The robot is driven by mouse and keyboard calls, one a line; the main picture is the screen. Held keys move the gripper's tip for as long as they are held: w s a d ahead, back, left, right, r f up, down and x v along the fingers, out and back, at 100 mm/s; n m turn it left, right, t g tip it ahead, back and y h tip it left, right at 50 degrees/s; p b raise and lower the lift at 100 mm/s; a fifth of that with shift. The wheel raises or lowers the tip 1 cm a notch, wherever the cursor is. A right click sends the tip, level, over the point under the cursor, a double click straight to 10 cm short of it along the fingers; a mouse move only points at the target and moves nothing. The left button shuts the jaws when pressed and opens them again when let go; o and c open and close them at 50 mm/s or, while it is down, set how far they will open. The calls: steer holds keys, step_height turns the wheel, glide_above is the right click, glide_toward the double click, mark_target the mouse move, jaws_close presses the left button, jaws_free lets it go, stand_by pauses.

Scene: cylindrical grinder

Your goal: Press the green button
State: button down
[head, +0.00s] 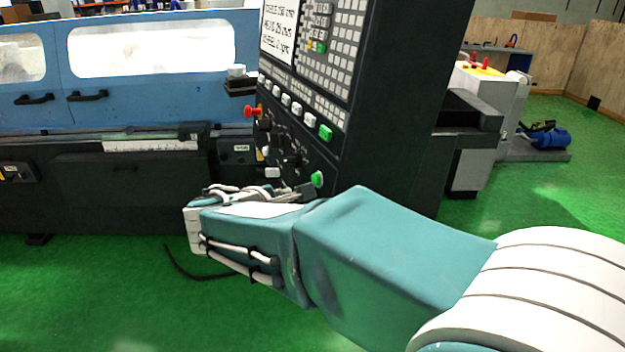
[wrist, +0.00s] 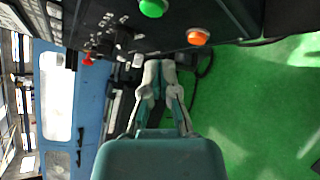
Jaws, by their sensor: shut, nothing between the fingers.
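A round green button (head: 317,179) sits low on the right of the dark control panel. A round green button also shows at the top edge of the wrist view (wrist: 153,8), partly cut off. In the head view my gripper is partly hidden behind my wrist. Contact cannot be told.
An orange button (wrist: 198,37) is near the green one in the wrist view. A red button (head: 251,112) sticks out at the panel's left edge. Dark knobs and white keys crowd the panel. The blue grinder (head: 150,85) stands behind. Green floor (head: 110,290) is open in front.

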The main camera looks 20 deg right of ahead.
mark_target(316, 180)
steer(key=w+a+r+n+t, duration=0.1)
steer(key=w+a+n+t, duration=0.1)
steer(key=w+a+n, duration=0.1)
steer(key=shift+w+a+t, duration=0.3)
steer(key=shift+w+a, duration=0.2)
steer(key=shift+a, duration=0.25)
steer(key=shift+d, duration=0.15)
steer(key=d+f, duration=0.1)
steer(key=d, duration=0.7)
steer(key=shift+w+d+f, duration=0.2)
steer(key=shift+w+f, duration=0.05)
steer(key=shift+w, duration=0.05)
steer(key=shift+d, duration=0.1)
stand_by(0.6)
steer(key=shift+d, duration=0.35)
steer(key=shift+d, duration=0.45)
stand_by(0.6)
steer(key=shift+a, duration=0.85)
